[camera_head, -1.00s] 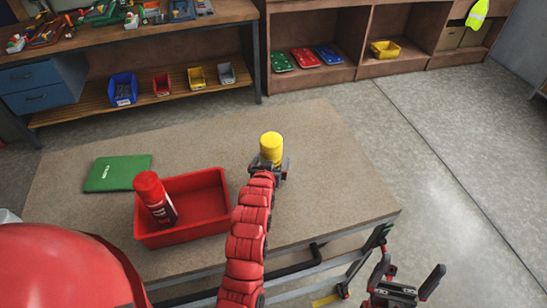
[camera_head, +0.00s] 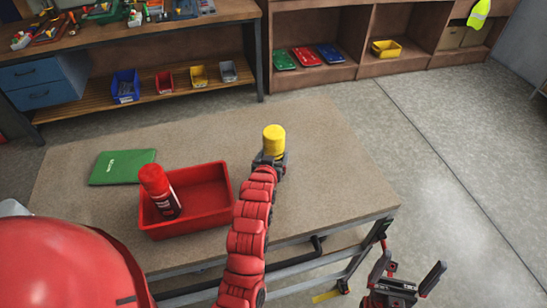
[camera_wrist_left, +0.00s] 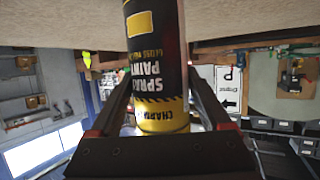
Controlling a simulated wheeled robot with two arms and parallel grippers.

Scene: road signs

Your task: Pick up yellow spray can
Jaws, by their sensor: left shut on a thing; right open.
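The yellow spray can (camera_head: 274,140) is upright at the table's middle, its yellow cap showing above my left gripper (camera_head: 269,160). In the left wrist view the can (camera_wrist_left: 158,70) appears upside down, black and yellow with "SPRAY PAINT" lettering, between the two fingers. My left gripper is shut on it. Whether the can's base touches the table is hidden. My right gripper (camera_head: 407,281) is open and empty, off the table's front right corner.
A red tray (camera_head: 218,212) holding a tilted red spray can (camera_head: 159,190) is left of my left arm. A green case (camera_head: 122,167) lies behind it. The table (camera_head: 335,170) is clear on the right. A workbench and shelves stand behind.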

